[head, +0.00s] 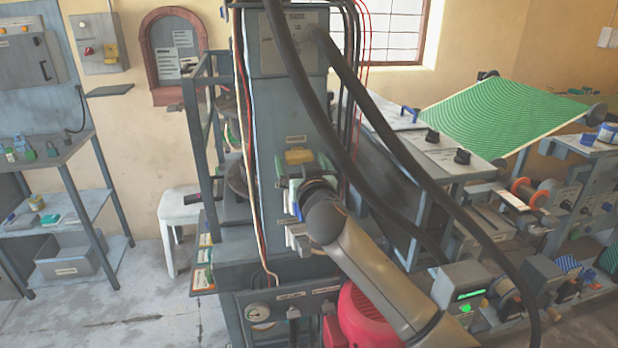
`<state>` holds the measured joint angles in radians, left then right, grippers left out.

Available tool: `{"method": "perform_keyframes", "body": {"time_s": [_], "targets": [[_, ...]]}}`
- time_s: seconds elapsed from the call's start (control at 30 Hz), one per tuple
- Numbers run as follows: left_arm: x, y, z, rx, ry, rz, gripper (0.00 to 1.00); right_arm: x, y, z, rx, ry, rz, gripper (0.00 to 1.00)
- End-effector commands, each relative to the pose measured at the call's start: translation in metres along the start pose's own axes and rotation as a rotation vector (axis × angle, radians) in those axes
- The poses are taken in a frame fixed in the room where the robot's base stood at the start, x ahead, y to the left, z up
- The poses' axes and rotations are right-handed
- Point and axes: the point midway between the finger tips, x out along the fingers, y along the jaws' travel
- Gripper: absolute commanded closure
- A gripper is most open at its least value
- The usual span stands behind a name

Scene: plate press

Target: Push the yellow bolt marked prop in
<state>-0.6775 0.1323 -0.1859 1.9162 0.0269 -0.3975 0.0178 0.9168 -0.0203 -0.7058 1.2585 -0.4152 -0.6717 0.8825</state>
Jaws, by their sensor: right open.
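The yellow bolt (299,156) is on the front of the grey press column (290,110), just under a small label too small to read here. A green part sits around and to the right of it. My right gripper (309,188) is at the column front, just below the yellow bolt, with its arm coming from the lower right. It is open, and its fingertips are largely hidden by my own wrist. I cannot tell whether it touches the bolt or the green part. My left gripper is not in view.
Thick black hoses (375,120) hang in front of the column and run to the lower right. White pieces (298,238) are beside my wrist. A red motor (362,318) and a gauge (257,312) are below. A white stool (178,212) stands left. Machines with green sheet (500,115) fill the right.

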Motion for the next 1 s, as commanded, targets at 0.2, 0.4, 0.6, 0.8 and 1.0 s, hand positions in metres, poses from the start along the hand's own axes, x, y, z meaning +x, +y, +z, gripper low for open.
{"method": "perform_keyframes", "body": {"time_s": [0.2, 0.4, 0.6, 0.8, 1.0], "targets": [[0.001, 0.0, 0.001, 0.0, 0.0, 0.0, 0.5, -0.029, 0.0, 0.001, 0.002, 0.001, -0.002, 0.0], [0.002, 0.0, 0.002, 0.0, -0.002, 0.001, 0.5, -0.059, 0.0, 0.001, 0.002, 0.0, -0.001, 0.0], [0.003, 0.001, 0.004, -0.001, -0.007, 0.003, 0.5, -0.089, 0.001, 0.0, 0.001, 0.0, -0.001, 0.0], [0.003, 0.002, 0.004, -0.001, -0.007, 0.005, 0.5, -0.109, 0.001, 0.0, 0.0, 0.001, 0.0, 0.0], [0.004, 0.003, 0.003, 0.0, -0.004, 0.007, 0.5, -0.115, 0.001, 0.0, -0.002, 0.0, 0.001, 0.0]]}}
